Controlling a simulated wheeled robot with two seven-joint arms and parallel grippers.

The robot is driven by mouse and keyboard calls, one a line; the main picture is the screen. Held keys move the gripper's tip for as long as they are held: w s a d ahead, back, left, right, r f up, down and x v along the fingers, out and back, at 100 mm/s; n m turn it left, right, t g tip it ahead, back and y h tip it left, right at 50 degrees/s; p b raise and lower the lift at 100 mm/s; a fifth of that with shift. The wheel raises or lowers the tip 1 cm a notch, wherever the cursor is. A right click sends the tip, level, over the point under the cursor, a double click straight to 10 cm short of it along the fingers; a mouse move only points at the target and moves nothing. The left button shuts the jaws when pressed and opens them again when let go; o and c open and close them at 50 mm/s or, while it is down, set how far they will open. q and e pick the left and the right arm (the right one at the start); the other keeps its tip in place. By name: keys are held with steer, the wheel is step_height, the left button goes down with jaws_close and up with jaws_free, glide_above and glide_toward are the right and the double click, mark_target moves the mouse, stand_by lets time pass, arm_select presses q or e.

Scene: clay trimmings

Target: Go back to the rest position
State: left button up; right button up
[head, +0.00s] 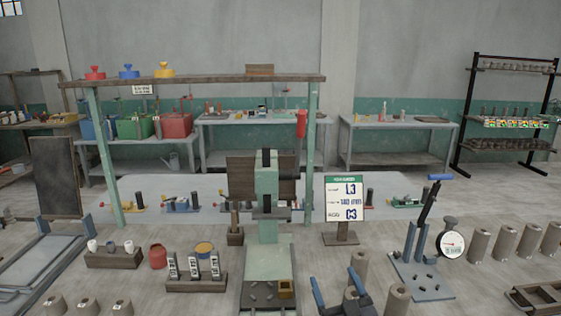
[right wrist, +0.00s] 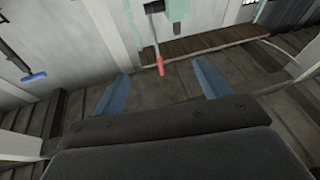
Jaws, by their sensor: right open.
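My right gripper (head: 338,287) shows at the bottom of the head view, right of the pale green press (head: 266,190). Its two blue fingers are spread apart with nothing between them. In the right wrist view the same open fingers (right wrist: 158,82) frame bare floor. A red-tipped lever (right wrist: 160,66) hangs beyond them in that view, apart from the fingers. My left gripper is in neither view.
Grey-brown cylinders (head: 398,300) stand close to the right gripper. A blue-handled lever stand (head: 420,277) and a round dial (head: 452,245) are to its right. A sign board (head: 344,200) stands behind. Small racks (head: 195,284) sit left of the press.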

steer(key=s+d+f+m+g+h, duration=0.25)
steer(key=s+d+f+g, duration=0.2)
steer(key=f, duration=0.55)
steer(key=s+d+f+m+g+h, duration=0.1)
steer(key=s+d+f+g+h, duration=0.4)
steer(key=f, duration=0.4)
steer(key=s+f+n+g+y, duration=0.1)
steer(key=s+f+g, duration=0.35)
steer(key=s, duration=0.45)
steer(key=s+f+g+y, duration=0.1)
steer(key=s+f+g, duration=0.2)
steer(key=s+f, duration=0.5)
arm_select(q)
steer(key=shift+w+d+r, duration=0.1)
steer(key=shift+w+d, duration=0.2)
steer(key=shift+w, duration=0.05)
arm_select(e)
steer(key=s+a+f+g, duration=0.1)
steer(key=s+f, duration=0.1)
steer(key=f, duration=1)
steer(key=s+a+f+g, duration=0.1)
steer(key=s+f, duration=0.1)
steer(key=f, duration=1)
steer(key=s+a+f, duration=0.2)
steer(key=f, duration=1.1)
steer(key=shift+s+g, duration=0.35)
steer(key=shift+g, duration=0.05)
